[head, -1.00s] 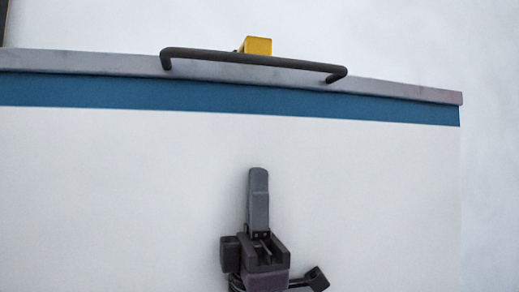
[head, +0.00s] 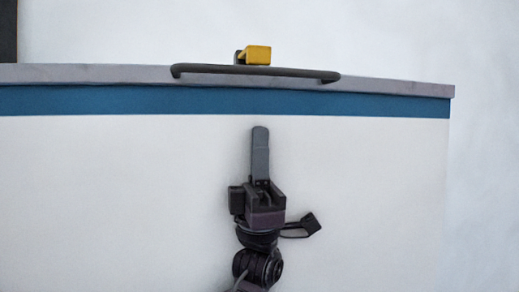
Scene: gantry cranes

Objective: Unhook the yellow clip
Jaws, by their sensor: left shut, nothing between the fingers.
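A yellow clip (head: 258,55) shows just above the far edge of the counter, behind the dark bar handle. A small dark part sits at its left side; how the clip is attached cannot be seen. My left gripper (head: 260,132) is shut and empty, pointing up the picture toward the clip. It is well short of the handle and the clip and touches neither. My right gripper is not in view.
A dark bar handle (head: 255,71) runs along the grey edge (head: 110,73) between my gripper and the clip. A blue band (head: 120,100) lies below it. The white surface (head: 110,190) around my gripper is clear. A dark upright (head: 8,30) stands at the far left.

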